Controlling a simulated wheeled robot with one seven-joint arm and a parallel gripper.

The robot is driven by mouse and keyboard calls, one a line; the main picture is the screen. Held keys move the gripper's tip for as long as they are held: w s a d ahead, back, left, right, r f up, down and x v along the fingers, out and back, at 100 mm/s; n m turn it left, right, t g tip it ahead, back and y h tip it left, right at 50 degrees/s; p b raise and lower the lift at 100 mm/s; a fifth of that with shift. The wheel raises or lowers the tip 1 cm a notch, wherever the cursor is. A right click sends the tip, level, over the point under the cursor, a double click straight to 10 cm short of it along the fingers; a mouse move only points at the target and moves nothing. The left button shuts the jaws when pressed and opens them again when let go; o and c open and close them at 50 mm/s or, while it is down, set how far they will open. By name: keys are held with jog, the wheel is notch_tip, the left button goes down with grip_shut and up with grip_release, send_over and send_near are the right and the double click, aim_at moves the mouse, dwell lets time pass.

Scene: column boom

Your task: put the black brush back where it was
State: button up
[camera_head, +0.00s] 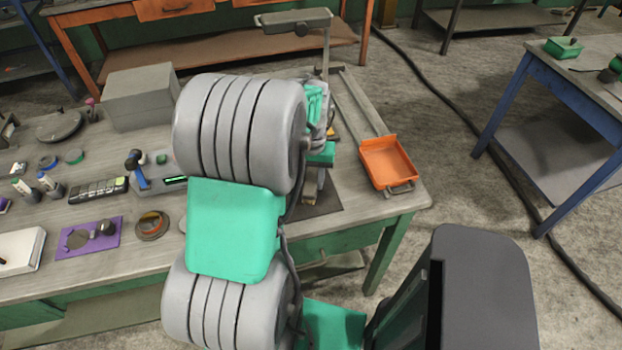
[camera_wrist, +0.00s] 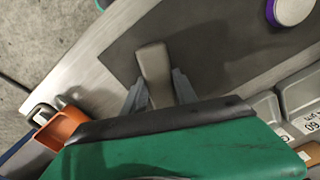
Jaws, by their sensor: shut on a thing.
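My gripper (camera_wrist: 156,92) is shut on a grey-brown piece in the wrist view, taken to be the black brush (camera_wrist: 153,63). It looks lighter than black here, and no bristles show. The piece is over a dark mat (camera_wrist: 225,45) on the bench; whether it touches the mat cannot be told. In the head view my arm hides most of the gripper and the held piece, above the dark mat (camera_head: 322,205) near the bench's right end.
An orange bin (camera_head: 388,163) lies at the bench's right end, also seen in the wrist view (camera_wrist: 62,130). Grey labelled compartments (camera_wrist: 300,98) and a purple-rimmed round thing (camera_wrist: 290,10) are near the mat. A grey box (camera_head: 140,95) and a purple mat (camera_head: 75,243) are further left.

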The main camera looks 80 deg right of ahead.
aim_at(311, 179)
jog(key=shift+f, duration=0.45)
jog(key=o, duration=1.2)
jog(key=shift+r, duration=0.15)
notch_tip(311, 179, up, 12)
jog(key=b, duration=0.1)
jog(key=w+a+r+n, duration=0.1)
jog(key=w+a+n, duration=0.4)
jog(key=w, duration=0.8)
jog(key=w+a+n+t+h, duration=0.1)
jog(key=w+a+n, duration=0.2)
jog(key=w+a, duration=0.85)
jog(key=w+a+n+t+y, duration=0.1)
jog(key=a+n, duration=0.7)
jog(key=a, duration=1.6)
jog(key=shift+a+f+n+t, duration=0.2)
jog(key=shift+f+n+t, duration=0.15)
jog(key=shift+t, duration=0.45)
